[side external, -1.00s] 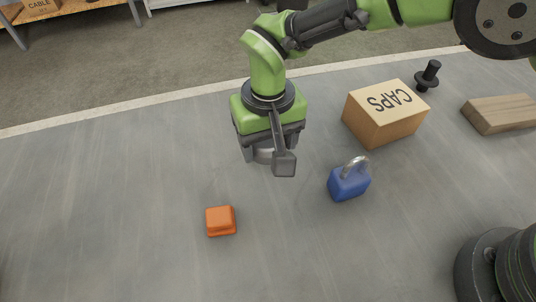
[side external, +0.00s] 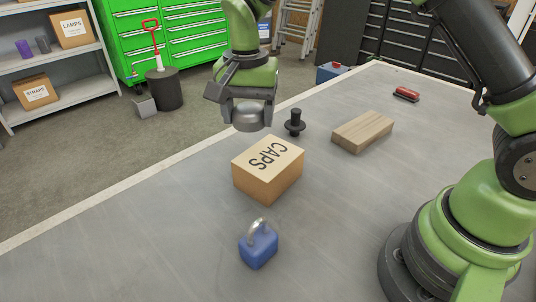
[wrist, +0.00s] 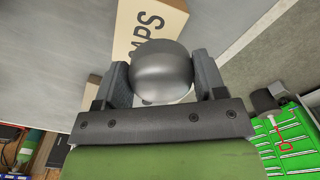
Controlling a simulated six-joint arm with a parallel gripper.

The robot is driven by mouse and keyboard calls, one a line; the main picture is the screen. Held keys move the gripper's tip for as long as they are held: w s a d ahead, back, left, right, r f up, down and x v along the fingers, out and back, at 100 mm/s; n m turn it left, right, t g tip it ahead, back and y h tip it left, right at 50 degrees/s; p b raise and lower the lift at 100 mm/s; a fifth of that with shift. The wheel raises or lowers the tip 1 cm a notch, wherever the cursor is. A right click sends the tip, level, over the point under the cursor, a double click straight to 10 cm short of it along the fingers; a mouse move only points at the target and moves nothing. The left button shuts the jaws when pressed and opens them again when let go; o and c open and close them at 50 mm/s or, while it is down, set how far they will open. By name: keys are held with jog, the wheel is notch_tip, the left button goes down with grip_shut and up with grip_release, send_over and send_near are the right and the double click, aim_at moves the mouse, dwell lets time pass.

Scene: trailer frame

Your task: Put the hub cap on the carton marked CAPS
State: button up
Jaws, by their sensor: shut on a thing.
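The hub cap (side external: 249,117) is a grey metal dome. My gripper (side external: 248,112) is shut on it and holds it in the air, above and a little to the left of the carton in the side external view. In the wrist view the hub cap (wrist: 162,72) sits between the two fingers of my gripper (wrist: 163,80). The carton marked CAPS (side external: 262,180) is a tan box with a pale, lettered top, resting on the grey table. The carton (wrist: 138,30) shows partly behind the hub cap in the wrist view.
A black knobbed part (side external: 294,123) and a wooden block (side external: 363,132) lie behind and right of the carton. A blue padlock (side external: 259,248) stands in front of it. A red-handled item (side external: 406,94) lies farther back. The table (side external: 150,245) is clear at front left.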

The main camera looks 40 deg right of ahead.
jog(key=d+m, duration=0.2)
jog(key=d, duration=0.2)
send_over(268, 156)
notch_tip(268, 156, down, 5)
jog(key=shift+r, duration=0.15)
jog(key=shift+f, duration=2.15)
jog(key=shift+f, duration=0.15)
jog(key=o, duration=0.9)
jog(key=shift+o, duration=0.2)
notch_tip(268, 156, up, 13)
jog(key=shift+f, duration=0.2)
